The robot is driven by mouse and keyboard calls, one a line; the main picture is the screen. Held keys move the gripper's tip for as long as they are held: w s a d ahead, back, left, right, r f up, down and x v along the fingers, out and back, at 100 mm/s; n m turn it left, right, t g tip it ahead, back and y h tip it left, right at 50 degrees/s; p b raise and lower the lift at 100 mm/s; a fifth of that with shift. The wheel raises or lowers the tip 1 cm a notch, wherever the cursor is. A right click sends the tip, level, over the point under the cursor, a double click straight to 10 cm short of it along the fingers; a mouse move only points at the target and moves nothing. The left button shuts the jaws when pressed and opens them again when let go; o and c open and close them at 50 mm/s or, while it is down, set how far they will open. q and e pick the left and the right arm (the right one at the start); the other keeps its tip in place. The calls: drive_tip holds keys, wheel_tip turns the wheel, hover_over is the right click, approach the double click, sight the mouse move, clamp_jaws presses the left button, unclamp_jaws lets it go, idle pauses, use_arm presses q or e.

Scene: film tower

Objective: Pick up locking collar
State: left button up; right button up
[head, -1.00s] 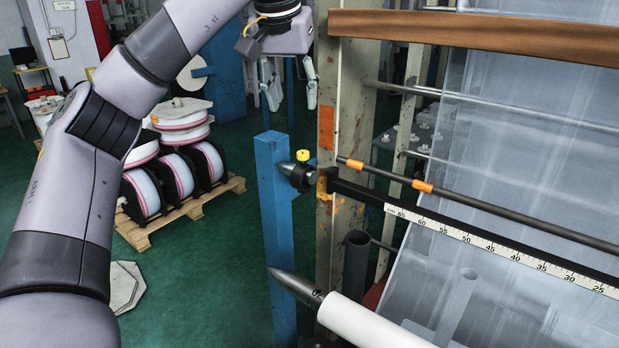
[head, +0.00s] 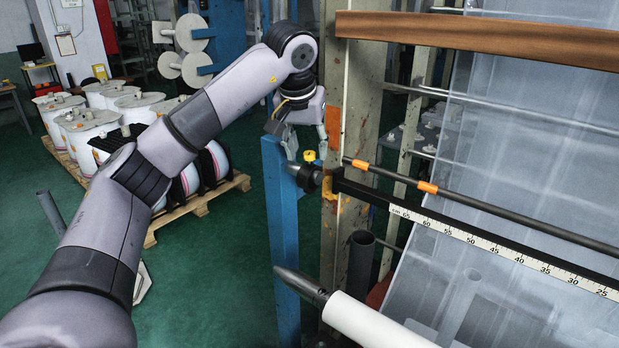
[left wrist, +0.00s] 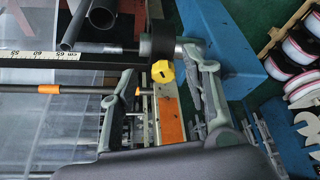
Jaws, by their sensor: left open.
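The locking collar (head: 309,180) is a black ring with a yellow knob on top, in the middle of the head view. It sits on a grey rod end between the blue post and the machine frame. In the left wrist view the collar (left wrist: 157,40) and its yellow knob lie between the fingertips. My left gripper (head: 306,148) is open, pointing down just above the collar, with one finger on each side. It also shows in the left wrist view (left wrist: 157,60). Contact with the collar cannot be told. My right gripper is not in view.
The blue post (head: 283,230) stands left of the collar. The black ruler bar (head: 480,238) and a dark rod with orange bands (head: 480,205) run right. A white roller (head: 375,322) with a pointed end lies below. Spools on a pallet (head: 200,200) stand back left.

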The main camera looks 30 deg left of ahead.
sight(308, 155)
use_arm(q)
drive_tip(key=x, duration=0.1)
drive_tip(key=p+x, duration=0.1)
drive_tip(key=x, duration=0.1)
drive_tip(key=shift+w+a+f, duration=0.2)
drive_tip(key=shift+w+a, duration=0.05)
drive_tip(key=shift+w, duration=0.05)
drive_tip(key=shift+s+d, duration=0.1)
clamp_jaws()
idle(0.6)
